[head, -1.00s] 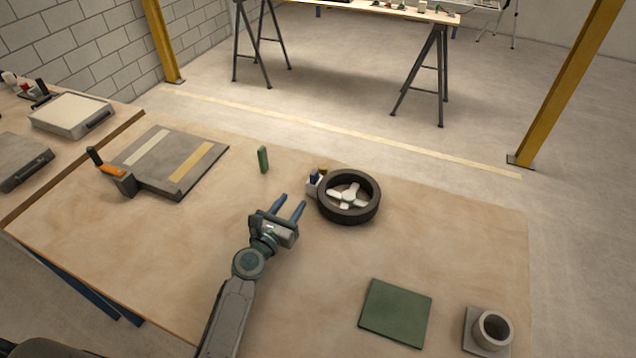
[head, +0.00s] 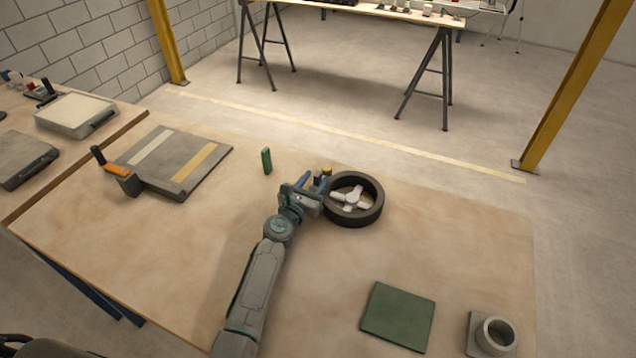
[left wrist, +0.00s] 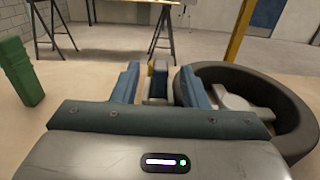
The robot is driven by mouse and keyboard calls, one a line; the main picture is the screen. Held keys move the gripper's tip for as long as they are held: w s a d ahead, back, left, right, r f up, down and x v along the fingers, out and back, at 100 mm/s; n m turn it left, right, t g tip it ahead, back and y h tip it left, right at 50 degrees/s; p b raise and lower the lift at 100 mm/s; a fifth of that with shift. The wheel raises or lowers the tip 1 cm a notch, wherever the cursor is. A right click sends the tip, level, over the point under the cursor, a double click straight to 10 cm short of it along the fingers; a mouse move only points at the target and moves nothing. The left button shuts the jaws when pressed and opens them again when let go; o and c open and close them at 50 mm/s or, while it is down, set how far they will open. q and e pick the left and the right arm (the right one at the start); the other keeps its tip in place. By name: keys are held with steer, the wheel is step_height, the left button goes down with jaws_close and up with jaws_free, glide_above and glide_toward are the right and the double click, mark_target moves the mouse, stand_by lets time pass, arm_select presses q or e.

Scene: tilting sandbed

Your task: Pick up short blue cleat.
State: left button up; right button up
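My left gripper (head: 314,182) is low over the table, left of the black wheel. In the left wrist view its two blue fingers (left wrist: 159,86) are apart, with the cleat between or just beyond them. I see no clear contact. My right gripper is not in view.
The black wheel with white spokes (head: 353,200) is close on the right of my left gripper. A green block (head: 266,161) stands to its left. A grey board (head: 187,171) with a clamp, a green mat (head: 398,316) and a grey cup (head: 496,334) are farther off. The front middle is clear.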

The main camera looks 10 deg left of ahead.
arm_select(q)
steer(key=shift+s, duration=0.1)
steer(key=shift+c, duration=0.4)
jaws_close()
steer(key=shift+r, duration=0.15)
